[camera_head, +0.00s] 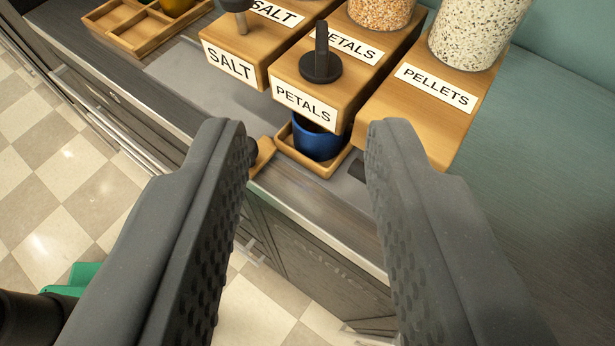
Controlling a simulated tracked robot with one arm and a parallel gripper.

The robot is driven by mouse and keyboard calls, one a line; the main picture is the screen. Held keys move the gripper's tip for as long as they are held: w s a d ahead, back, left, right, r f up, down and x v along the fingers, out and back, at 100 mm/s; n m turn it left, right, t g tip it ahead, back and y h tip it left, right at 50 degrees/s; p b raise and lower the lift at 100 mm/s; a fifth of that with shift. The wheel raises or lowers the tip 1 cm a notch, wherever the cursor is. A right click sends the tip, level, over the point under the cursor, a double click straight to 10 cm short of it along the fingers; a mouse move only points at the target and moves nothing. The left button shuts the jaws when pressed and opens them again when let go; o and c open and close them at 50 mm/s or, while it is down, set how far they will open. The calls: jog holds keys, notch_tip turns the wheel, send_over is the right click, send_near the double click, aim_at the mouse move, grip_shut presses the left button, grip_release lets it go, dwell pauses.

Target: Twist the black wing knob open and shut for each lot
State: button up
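The black wing knob (321,62) sits on the front of the wooden PETALS dispenser (345,97), its wing standing upright in the picture. A blue cup (317,138) stands in a small wooden tray (325,172) below that dispenser; its upper part is partly hidden by the dispenser. My gripper (307,145) is open and empty, with its two dark padded fingers spread wide. It is short of the knob, which shows beyond the fingertips.
The SALT dispenser (228,62) with its own knob stands left, and the PELLETS dispenser (420,115) right. A compartmented wooden tray (143,39) lies at the back left. The counter edge runs below; checkered floor (60,160) and something green (72,279) show lower left.

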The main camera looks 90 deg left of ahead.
jog(key=r, duration=0.1)
jog(key=s+r, duration=0.1)
jog(key=r, duration=0.1)
jog(key=shift+s+d, duration=0.25)
jog(key=shift+s, duration=0.15)
